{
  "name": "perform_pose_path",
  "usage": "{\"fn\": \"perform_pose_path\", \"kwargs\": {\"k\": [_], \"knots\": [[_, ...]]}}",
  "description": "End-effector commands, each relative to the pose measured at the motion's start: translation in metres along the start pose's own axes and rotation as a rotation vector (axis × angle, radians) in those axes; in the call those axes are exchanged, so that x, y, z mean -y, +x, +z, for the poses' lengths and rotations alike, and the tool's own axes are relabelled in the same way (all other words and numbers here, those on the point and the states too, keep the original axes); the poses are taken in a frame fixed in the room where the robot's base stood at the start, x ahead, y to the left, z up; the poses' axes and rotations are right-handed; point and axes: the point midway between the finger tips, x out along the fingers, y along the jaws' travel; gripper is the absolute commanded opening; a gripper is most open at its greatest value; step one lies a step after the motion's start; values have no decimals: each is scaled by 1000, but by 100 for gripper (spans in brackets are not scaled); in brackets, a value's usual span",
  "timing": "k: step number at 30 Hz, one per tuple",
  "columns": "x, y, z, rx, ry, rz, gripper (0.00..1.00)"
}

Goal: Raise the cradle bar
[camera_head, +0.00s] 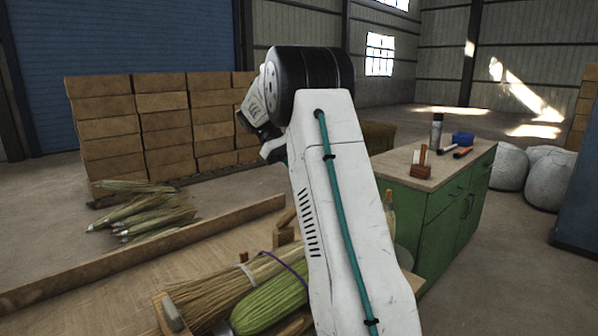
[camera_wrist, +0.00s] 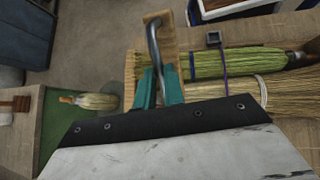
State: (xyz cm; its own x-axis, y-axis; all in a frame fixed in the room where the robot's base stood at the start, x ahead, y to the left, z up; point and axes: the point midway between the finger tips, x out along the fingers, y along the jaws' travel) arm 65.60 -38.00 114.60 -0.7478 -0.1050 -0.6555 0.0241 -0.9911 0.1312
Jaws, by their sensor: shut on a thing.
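In the wrist view my gripper (camera_wrist: 159,88) has two teal fingers closed around a curved grey metal bar (camera_wrist: 154,42), which looks like the cradle bar. The bar runs beside a wooden upright or block (camera_wrist: 168,38). Right of it lie a green broom bundle (camera_wrist: 240,63) and a straw bundle (camera_wrist: 215,91), with a purple cord (camera_wrist: 223,72) across them. The head view shows the green bundle (camera_head: 270,303), the straw bundle (camera_head: 215,290) and the cord (camera_head: 286,266). There my arm hides the bar and my fingertips.
A green cabinet (camera_head: 432,215) stands at right with a bottle (camera_head: 437,130) and tools on top. A loose broom bundle (camera_head: 142,210) heap lies on the floor at left, behind a wooden board edge (camera_head: 150,252). Stacked boxes (camera_head: 160,120) stand behind.

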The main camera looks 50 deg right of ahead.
Motion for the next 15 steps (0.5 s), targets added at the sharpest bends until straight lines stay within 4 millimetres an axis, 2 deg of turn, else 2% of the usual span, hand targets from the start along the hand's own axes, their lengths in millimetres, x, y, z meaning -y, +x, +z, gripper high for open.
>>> {"fn": "perform_pose_path", "kwargs": {"k": [4,5,6,7,15], "knots": [[0,1,-1,0,-1,-1,0],[0,1,-1,0,-1,-1,16],[0,1,-1,0,-1,-1,27],[0,1,-1,0,-1,-1,33],[0,0,0,-1,0,-1,33]]}}
